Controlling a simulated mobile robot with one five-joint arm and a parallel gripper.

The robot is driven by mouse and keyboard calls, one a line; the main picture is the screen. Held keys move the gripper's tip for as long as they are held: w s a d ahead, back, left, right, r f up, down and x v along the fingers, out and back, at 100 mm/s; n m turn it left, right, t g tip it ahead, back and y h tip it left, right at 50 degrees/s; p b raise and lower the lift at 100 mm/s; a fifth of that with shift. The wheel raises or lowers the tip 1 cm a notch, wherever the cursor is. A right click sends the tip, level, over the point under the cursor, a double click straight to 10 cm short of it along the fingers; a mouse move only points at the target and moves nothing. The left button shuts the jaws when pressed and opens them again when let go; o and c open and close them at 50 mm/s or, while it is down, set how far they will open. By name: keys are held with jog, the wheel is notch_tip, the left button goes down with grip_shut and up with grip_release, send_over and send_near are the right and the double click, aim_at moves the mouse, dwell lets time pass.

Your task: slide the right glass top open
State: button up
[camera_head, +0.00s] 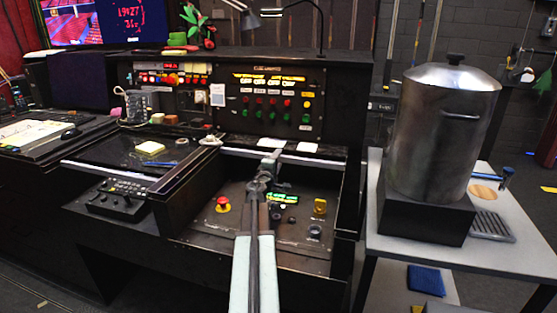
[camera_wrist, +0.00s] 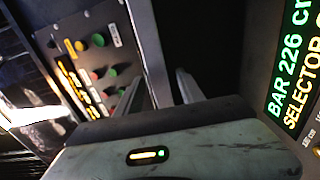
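The right glass top's pale front rail (camera_head: 325,163) lies at the back of the right bay, close under the upright button panel. The bay floor (camera_head: 240,235) in front of it is uncovered, with its buttons exposed. My gripper (camera_head: 271,158) reaches over the bay to this rail. In the wrist view the rail (camera_wrist: 147,45) runs down toward my gripper (camera_wrist: 160,88). The two fingers stand apart, one to each side of the rail's lower end. Whether either finger touches the rail cannot be told.
A red knob (camera_head: 222,204) and a yellow switch (camera_head: 320,206) stand in the right bay. A metal pot (camera_head: 445,130) stands on a side table to the right.

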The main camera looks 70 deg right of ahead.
jog(key=a, duration=0.7)
jog(key=shift+s+a, duration=0.25)
jog(key=shift+a, duration=0.15)
